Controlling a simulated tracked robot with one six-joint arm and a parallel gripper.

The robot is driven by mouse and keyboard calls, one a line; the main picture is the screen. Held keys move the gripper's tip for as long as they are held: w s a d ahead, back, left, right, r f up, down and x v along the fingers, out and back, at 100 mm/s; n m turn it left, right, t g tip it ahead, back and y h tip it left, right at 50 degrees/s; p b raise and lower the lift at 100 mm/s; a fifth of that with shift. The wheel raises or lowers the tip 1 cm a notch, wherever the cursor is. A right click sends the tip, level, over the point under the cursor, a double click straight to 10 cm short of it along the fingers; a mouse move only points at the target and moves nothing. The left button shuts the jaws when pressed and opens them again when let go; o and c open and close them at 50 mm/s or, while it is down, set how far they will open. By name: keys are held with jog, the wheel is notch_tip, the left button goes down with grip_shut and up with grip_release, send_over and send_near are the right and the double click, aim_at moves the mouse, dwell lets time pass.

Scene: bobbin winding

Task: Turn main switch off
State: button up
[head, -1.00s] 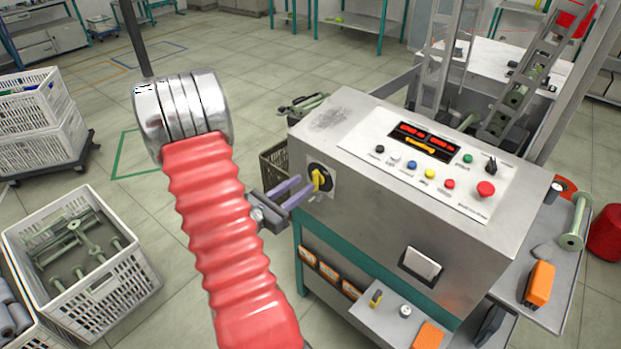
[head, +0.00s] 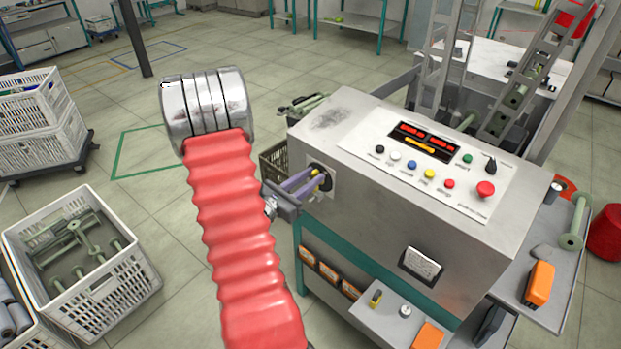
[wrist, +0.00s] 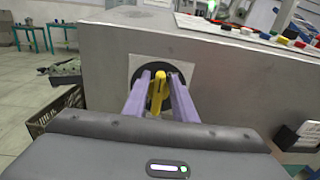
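The main switch is a yellow rotary handle (wrist: 158,90) on a black round base with a pale square plate, on the left face of the grey machine cabinet. In the wrist view the handle stands nearly upright. My gripper (wrist: 160,80) has its two purple fingers on either side of the handle, with narrow gaps visible, so it looks open. In the head view my gripper (head: 313,178) reaches the switch, and the fingers partly hide the yellow handle (head: 315,172).
The cabinet top has a panel (head: 430,165) with coloured buttons, a red display and a red mushroom button (head: 486,189). A dark crate (head: 272,160) stands behind the cabinet's left side. A white crate of bobbins (head: 105,285) is on the floor at left.

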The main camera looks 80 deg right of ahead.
jog(key=shift+a+f, duration=0.1)
jog(key=shift+f, duration=0.05)
jog(key=c, duration=0.3)
jog(key=shift+s, duration=0.15)
grip_shut()
jog(key=shift+f, duration=0.1)
